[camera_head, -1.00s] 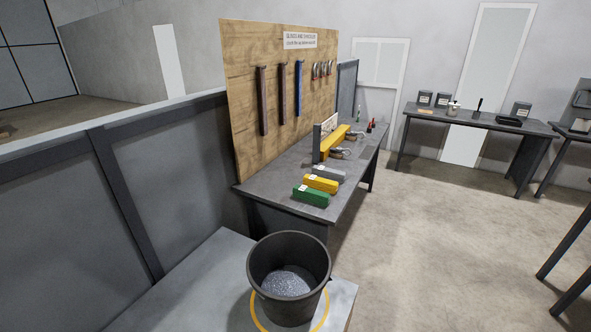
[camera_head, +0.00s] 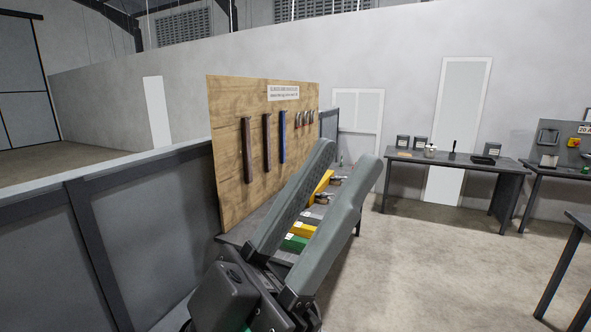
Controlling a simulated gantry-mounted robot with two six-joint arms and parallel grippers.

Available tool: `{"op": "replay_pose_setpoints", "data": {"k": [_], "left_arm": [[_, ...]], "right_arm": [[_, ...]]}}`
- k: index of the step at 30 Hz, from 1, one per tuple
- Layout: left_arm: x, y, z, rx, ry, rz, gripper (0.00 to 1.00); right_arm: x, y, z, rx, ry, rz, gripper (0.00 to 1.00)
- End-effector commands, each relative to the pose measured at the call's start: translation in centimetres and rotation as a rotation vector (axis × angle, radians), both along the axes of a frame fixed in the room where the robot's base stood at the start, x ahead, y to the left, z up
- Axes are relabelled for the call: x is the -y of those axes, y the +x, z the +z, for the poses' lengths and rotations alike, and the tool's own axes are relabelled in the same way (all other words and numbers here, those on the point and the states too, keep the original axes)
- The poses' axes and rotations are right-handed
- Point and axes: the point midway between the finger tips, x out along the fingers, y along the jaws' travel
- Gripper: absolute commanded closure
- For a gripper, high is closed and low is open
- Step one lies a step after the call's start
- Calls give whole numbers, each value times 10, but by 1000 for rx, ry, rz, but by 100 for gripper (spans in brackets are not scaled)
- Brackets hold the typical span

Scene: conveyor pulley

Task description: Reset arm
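My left gripper (camera_head: 346,160) is large in the middle of the head view. Its two long grey fingers point up and to the right, with a clear gap between them, and nothing is held. Its dark wrist is at the bottom. The fingers pass in front of the workbench (camera_head: 234,239) and hide much of its top. My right gripper is not in view.
A wooden tool board (camera_head: 228,120) stands behind the bench, with a blue tool (camera_head: 283,137) and others hanging. Green (camera_head: 295,243) and yellow (camera_head: 305,230) blocks show between the fingers. A second table (camera_head: 455,162) stands at the back right. Open floor (camera_head: 420,260) lies right.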

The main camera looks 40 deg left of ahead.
Motion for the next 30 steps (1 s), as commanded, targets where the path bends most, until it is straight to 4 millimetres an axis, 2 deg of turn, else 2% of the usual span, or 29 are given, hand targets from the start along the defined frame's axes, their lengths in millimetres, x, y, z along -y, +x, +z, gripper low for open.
{"op": "replay_pose_setpoints", "data": {"k": [3,5,13,17,20,23,30], "left_arm": [[-25,-2,6,-58,-60,87,64],[-32,-2,6,-75,-80,105,64],[-33,-1,6,-82,-84,109,64],[-33,0,24,-82,-84,109,64],[-33,0,57,-82,-83,108,64],[-33,0,103,-82,-83,108,64],[-33,0,227,-82,-83,108,64]], "right_arm": [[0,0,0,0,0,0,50],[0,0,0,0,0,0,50],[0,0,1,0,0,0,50],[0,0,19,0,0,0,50],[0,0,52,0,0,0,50],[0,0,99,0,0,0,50],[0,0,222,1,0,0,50]]}}
